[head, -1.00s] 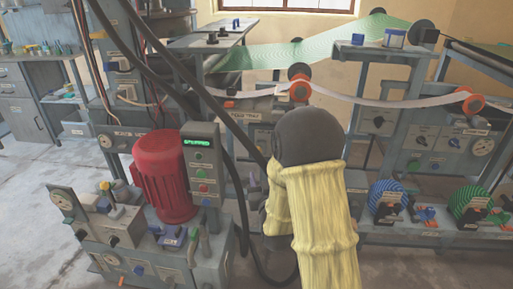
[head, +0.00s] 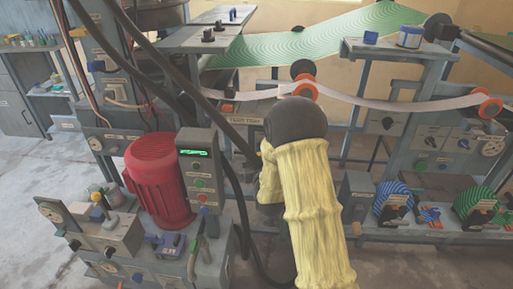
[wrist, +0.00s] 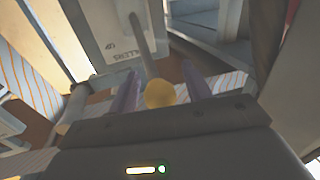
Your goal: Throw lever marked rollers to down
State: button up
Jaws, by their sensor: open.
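In the wrist view, a grey plate (wrist: 103,25) carries upside-down lettering that reads ROLLERS. The rollers lever (wrist: 143,42) is a thin grey rod with a round yellow knob (wrist: 160,94) at its near end. My gripper (wrist: 159,72) is open, with one purple finger on each side of the lever. The knob sits between the fingers, close to the gripper body; I cannot tell whether it touches. In the head view, my yellow-sleeved arm hides the gripper and this lever.
A red motor (head: 158,180) and a grey control post with a green display (head: 196,153) stand left of my arm. A lever bench (head: 110,235) is at the lower left. Blue (head: 392,200) and green (head: 478,205) striped rolls stand right. A white web (head: 400,103) runs across behind.

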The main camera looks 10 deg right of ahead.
jog(key=shift+w, duration=0.15)
jog(key=shift+c, duration=0.4)
grip_shut()
jog(key=shift+f+b, duration=0.15)
jog(key=shift+b, duration=0.15)
